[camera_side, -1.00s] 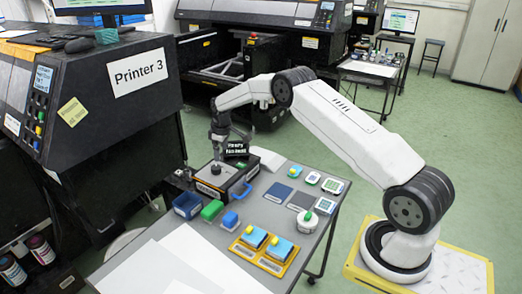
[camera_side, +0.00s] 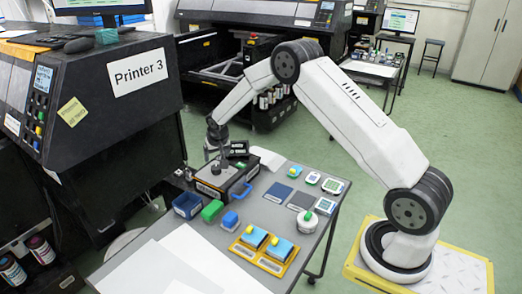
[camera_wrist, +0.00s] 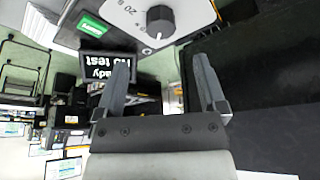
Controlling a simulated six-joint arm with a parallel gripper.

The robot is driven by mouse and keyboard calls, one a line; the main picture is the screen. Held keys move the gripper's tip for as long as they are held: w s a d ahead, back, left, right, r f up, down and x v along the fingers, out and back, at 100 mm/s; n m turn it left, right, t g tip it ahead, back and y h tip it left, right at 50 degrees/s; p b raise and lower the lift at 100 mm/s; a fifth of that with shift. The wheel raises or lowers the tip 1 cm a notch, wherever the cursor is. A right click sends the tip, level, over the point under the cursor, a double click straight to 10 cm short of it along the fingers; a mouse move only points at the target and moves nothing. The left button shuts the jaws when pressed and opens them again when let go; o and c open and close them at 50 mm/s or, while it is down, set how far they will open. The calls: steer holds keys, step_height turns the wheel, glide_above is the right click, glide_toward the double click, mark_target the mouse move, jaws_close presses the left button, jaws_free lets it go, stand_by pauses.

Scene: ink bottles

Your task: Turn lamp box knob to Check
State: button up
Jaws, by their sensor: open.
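The lamp box (camera_side: 207,187) is a dark box with a grey top at the back left of the grey table, in the side view. The black knob (camera_wrist: 160,20) with a white pointer shows at the top of the wrist view, on a light plate with a printed scale. I cannot read the Check mark. My gripper (camera_wrist: 162,62) is open and empty. Its two fingers are apart, and the knob appears beyond the fingertips, roughly between them. In the side view my gripper (camera_side: 217,148) is above the lamp box, behind its top face.
A small black display (camera_side: 237,148) reading "Ready / No test" stands at the box's back. A yellow tray (camera_side: 264,250) lies nearer. Printer 3 (camera_side: 110,120) rises at left.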

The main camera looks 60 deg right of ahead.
mark_target(216, 167)
steer(key=shift+f, duration=0.15)
steer(key=shift+x, duration=3.75)
jaws_close()
